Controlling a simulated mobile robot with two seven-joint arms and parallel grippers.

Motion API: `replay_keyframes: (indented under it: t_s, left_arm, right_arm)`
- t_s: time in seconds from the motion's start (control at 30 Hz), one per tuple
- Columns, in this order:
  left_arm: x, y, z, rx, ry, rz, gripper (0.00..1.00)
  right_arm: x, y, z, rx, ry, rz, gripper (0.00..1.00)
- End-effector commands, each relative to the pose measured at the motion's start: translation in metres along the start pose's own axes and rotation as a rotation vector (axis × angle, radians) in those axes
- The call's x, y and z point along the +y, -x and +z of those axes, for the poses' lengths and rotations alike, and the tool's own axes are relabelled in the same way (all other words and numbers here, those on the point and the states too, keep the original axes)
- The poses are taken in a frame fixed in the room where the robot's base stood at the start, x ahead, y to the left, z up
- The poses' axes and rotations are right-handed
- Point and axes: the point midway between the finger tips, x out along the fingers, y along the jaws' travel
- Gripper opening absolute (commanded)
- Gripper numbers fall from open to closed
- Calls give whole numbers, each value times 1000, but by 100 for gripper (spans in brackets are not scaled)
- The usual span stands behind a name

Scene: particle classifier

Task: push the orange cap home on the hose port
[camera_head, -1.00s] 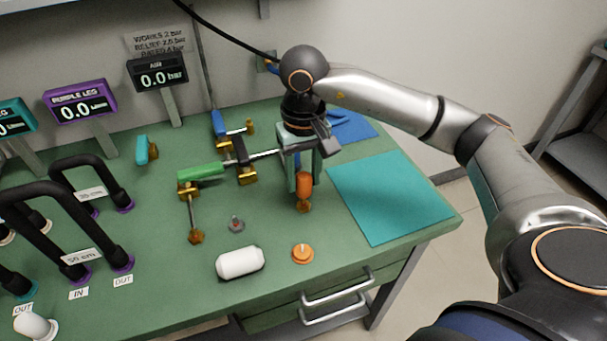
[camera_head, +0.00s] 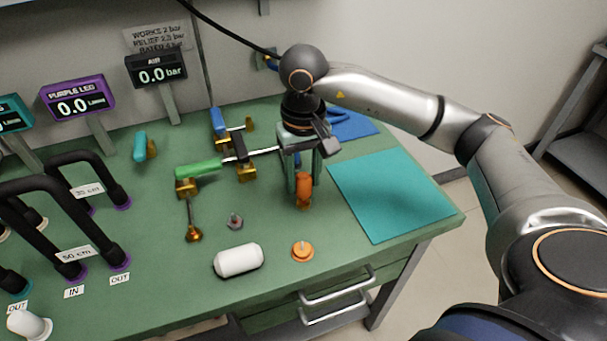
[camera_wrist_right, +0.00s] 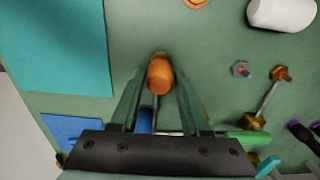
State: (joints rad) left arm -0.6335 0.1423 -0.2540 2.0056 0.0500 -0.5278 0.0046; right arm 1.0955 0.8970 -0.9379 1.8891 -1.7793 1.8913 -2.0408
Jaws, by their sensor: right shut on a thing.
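The orange cap (camera_head: 304,188) stands upright between the fingers of my right gripper (camera_head: 304,180), which is shut on it. A brass fitting (camera_head: 304,205) shows just under the cap, on the bench; I take it for the hose port. The cap appears to meet it, but I cannot tell how far it sits on. In the right wrist view the orange cap (camera_wrist_right: 160,76) is between the fingertips (camera_wrist_right: 159,80), with the brass fitting (camera_wrist_right: 158,55) partly hidden behind it. My left gripper is not in view.
A green-handled valve (camera_head: 200,170) lies left of my gripper. An orange disc (camera_head: 302,252) and a white cylinder (camera_head: 239,261) lie in front. A teal mat (camera_head: 390,195) at right is bare. Black hose loops (camera_head: 60,190) stand at left.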

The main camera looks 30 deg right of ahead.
Motion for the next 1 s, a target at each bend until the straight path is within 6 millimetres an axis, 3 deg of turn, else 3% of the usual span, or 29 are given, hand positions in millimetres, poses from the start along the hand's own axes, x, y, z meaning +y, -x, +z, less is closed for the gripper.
replay_keyframes:
  t_s: [0.97,1.0]
  left_arm:
    - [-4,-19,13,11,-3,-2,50]
    - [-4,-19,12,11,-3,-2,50]
  right_arm:
    - [0,-26,0,-1,0,1,0]
    - [0,-26,0,-1,0,1,47]
